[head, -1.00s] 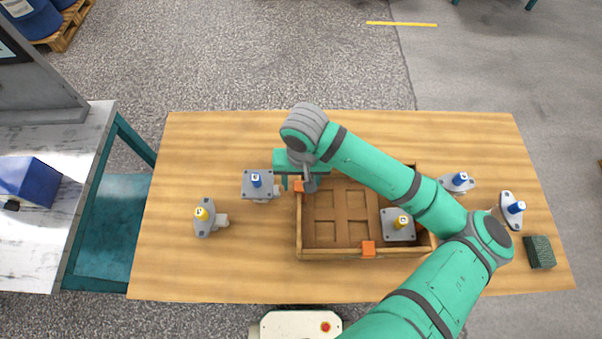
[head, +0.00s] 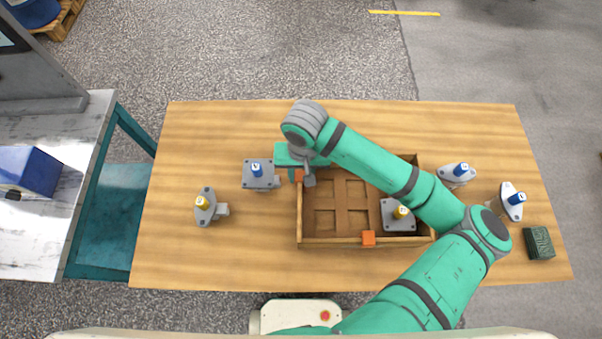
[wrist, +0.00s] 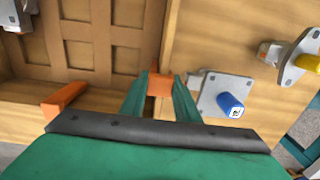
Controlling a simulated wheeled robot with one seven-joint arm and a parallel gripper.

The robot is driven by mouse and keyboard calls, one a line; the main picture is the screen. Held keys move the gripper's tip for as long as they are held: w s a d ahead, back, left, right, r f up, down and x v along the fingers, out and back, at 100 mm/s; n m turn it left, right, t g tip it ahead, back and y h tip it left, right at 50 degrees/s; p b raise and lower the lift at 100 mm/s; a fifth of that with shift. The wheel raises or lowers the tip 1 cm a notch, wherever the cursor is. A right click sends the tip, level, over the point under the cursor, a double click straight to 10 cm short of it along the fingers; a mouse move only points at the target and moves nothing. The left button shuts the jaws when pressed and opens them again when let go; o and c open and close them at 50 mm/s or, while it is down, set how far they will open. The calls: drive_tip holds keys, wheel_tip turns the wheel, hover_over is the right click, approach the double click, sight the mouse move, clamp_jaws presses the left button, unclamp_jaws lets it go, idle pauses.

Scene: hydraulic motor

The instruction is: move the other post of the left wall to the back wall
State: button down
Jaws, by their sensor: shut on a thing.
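The wooden tray (head: 299,225) stands mid-table. An orange post (head: 299,175) is at the back part of its left wall, and my gripper (wrist: 160,85) is shut on it. In the wrist view this post (wrist: 160,81) sits between my two green fingers, in line with the left wall (wrist: 155,40). I cannot tell whether it is raised. A second orange post (wrist: 65,97) is on the back wall (wrist: 22,100) in the wrist view; my arm hides it in the head view. A third orange post (head: 368,239) is on the front wall.
A grey flanged part with a blue cap (head: 258,180) stands close left of the tray, beside my gripper. A yellow-capped part (head: 204,207) is farther left. Another yellow-capped part (head: 397,221) is inside the tray. Two blue-capped parts (head: 457,174) (head: 512,200) and a green block (head: 539,243) lie right.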

drive_tip(key=shift+r, duration=0.15)
wheel_tip(320, 180, up, 12)
idle(2.5)
drive_tip(key=shift+r, duration=0.1)
drive_tip(key=w+d+m, duration=0.4)
drive_tip(key=d+m, duration=0.5)
drive_tip(key=d, duration=0.4)
drive_tip(key=w+d+m, duration=0.3)
drive_tip(key=d+m, duration=0.6)
drive_tip(key=d, duration=0.5)
drive_tip(key=shift+a+f, duration=0.2)
drive_tip(key=shift+f, duration=5.45)
drive_tip(key=shift+f, duration=0.5)
